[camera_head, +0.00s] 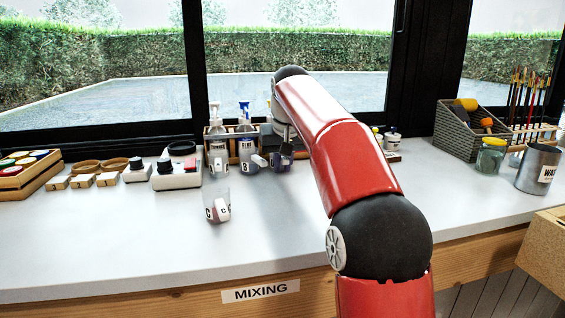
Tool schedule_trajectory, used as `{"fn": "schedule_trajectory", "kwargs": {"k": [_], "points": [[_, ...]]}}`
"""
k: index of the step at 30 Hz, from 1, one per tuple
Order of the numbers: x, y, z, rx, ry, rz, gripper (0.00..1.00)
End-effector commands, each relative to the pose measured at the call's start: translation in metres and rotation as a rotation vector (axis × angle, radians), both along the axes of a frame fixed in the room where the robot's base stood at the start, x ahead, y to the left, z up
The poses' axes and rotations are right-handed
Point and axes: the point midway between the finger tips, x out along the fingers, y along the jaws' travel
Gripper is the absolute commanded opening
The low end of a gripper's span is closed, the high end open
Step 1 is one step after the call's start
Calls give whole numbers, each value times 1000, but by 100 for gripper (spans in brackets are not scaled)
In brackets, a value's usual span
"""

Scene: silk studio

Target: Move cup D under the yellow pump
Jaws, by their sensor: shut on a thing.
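My gripper (284,151) is small and partly hidden behind my red arm, at the right end of the pump rack. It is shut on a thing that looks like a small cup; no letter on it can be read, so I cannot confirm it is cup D. The wooden pump rack (232,132) holds a white-topped pump bottle (214,112) and a blue-topped one (244,113). A clear cup marked C (217,208) stands alone on the counter.
Left of the rack are a scale-like white device (177,177), small numbered blocks (82,181) and a wooden colour box (28,172). At right stand a grey basket (462,137), a jar (491,156) and a metal can (538,168). The front counter is mostly clear.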

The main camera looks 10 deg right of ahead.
Motion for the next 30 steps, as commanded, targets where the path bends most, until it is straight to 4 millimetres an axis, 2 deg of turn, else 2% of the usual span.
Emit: {"fn": "schedule_trajectory", "kwargs": {"k": [2,3,9,16,19,30], "points": [[0,0,-2,0,-1,0,0],[0,0,-2,0,-1,0,17],[0,0,-1,0,-1,0,39],[0,0,-1,0,-1,0,39],[-2,0,5,0,-2,0,39],[-24,0,58,0,-3,1,39]]}}
